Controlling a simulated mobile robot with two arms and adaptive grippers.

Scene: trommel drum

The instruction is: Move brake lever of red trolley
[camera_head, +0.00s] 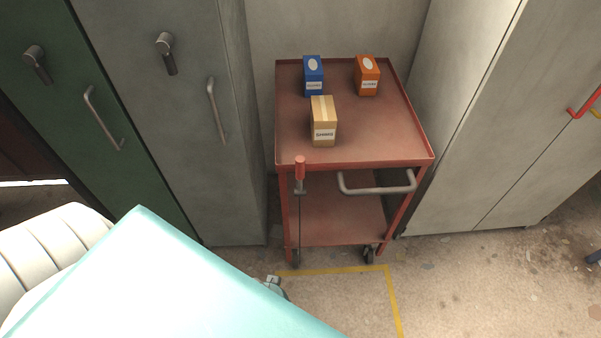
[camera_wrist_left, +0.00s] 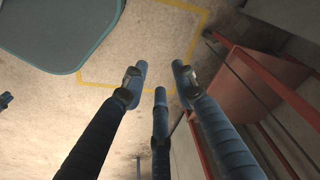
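The red trolley (camera_head: 295,135) stands between the cabinets. Its brake lever (camera_head: 300,168), a red grip on a thin dark rod, is upright at the front left corner, left of the grey push handle (camera_head: 378,190). In the left wrist view the trolley's red frame and lower shelf (camera_wrist_left: 232,90) are at the right; I cannot make out the lever there. My left gripper (camera_wrist_left: 158,74) is open and empty, its dark fingers apart over the floor, left of the trolley. In the head view a small grey part, probably of this gripper, shows low in front of the trolley. My right gripper is not in view.
A blue box (camera_head: 313,76), an orange box (camera_head: 367,76) and a tan box (camera_head: 323,121) stand on the trolley top. Grey cabinets (camera_head: 170,110) flank it closely. Yellow tape (camera_head: 335,270) marks the floor in front. A large teal surface hides the lower left.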

